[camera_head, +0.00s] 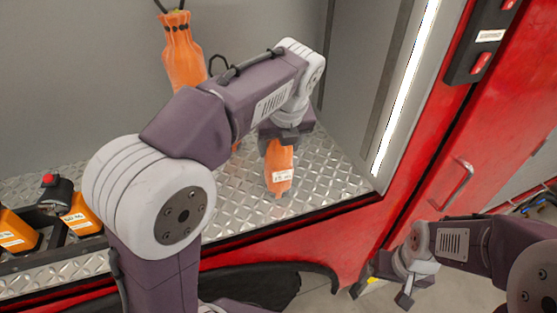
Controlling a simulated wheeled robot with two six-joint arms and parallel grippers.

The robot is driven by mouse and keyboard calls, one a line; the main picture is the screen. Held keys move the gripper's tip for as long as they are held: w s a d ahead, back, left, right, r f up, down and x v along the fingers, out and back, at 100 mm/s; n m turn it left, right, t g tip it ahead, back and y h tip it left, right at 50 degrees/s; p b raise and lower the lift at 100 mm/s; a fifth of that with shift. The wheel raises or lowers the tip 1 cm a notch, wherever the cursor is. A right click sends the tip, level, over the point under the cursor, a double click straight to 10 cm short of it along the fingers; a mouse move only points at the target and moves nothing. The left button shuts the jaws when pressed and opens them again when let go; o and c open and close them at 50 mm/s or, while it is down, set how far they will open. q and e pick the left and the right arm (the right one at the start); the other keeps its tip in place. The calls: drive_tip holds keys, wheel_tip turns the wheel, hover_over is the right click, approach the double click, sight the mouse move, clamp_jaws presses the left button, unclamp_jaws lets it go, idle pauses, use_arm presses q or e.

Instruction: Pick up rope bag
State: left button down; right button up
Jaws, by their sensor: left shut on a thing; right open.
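An orange rope bag (279,168) with a white label is under my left gripper (279,142), on or just above the diamond-plate floor (330,180) of the compartment. My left gripper is shut on the upper part of this bag, and its fingers and wrist hide the bag's top. A second orange bag (183,58) with a gathered neck and a dark cord is against the grey back wall, its lower part hidden by my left arm. My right gripper (381,292) is open and empty, outside the compartment at the lower right.
Orange battery-like boxes (82,216) with labels and a dark device with a red knob (58,190) sit at the left. The red front edge (300,238) and a bright light strip (405,90) bound the compartment. A red door with a handle (459,184) is at right.

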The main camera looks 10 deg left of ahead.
use_arm(q)
drive_tip(key=shift+r, duration=0.15)
drive_tip(key=r, duration=0.2)
drive_tip(key=d+r, duration=0.1)
drive_tip(key=r, duration=0.1)
drive_tip(key=shift+r+p, duration=0.25)
drive_tip(key=shift+p, duration=0.1)
drive_tip(key=s+d+r+p, duration=0.1)
drive_tip(key=d+r+p, duration=0.3)
drive_tip(key=d, duration=0.6)
wheel_tip(320, 180, up, 2)
drive_tip(key=shift+d+r, duration=0.15)
drive_tip(key=shift+d, duration=0.15)
